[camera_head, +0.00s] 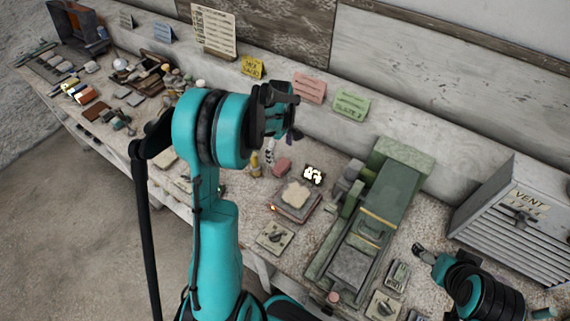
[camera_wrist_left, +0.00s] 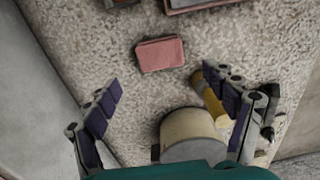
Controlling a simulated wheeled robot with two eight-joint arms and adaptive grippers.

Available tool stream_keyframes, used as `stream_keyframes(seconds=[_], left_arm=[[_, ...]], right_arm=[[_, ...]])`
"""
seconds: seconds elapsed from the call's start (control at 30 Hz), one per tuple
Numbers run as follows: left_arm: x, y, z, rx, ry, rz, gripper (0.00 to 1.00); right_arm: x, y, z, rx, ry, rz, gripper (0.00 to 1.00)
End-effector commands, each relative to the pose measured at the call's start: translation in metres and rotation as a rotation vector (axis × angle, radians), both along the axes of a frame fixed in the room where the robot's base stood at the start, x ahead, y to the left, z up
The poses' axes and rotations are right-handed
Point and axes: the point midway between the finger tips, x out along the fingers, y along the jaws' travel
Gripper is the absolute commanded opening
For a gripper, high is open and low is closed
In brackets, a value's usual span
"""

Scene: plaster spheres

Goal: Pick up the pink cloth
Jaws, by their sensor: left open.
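The pink cloth (camera_head: 282,166) lies on the speckled bench, left of the green machine, in the head view. In the left wrist view the pink cloth (camera_wrist_left: 160,54) is a small folded rectangle lying flat, beyond the fingertips.
A yellow-tan cylinder (camera_wrist_left: 207,95) and a pale round object (camera_wrist_left: 188,135) stand near my left fingers. A square tray (camera_head: 295,200) lies in front of the cloth. The green machine (camera_head: 385,200) and grey vent box (camera_head: 520,215) occupy the right.

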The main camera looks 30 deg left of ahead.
Motion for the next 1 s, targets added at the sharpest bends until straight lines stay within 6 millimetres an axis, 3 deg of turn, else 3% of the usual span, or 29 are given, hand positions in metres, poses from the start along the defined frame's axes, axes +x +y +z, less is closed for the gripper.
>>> stream_keyframes(seconds=[0.5,0.77,0.93,0.97,1.0], left_arm=[[0.000,-0.006,-0.066,0.000,-0.001,-0.002,0.84],[0.000,-0.006,-0.071,0.000,-0.001,-0.003,0.84],[0.000,-0.006,-0.071,0.000,-0.001,-0.003,0.45],[0.000,-0.006,-0.071,0.000,-0.001,-0.003,0.39],[0.000,-0.006,-0.071,0.000,-0.001,-0.003,0.38]], right_arm=[[0.000,0.000,-0.025,0.000,0.000,0.000,0.84],[0.000,0.000,-0.025,0.000,0.000,0.000,0.84],[0.000,0.000,-0.025,0.000,0.000,0.000,0.84],[0.000,0.000,-0.025,0.000,0.000,0.000,0.84],[0.000,0.000,-0.025,0.000,0.000,0.000,0.84]])
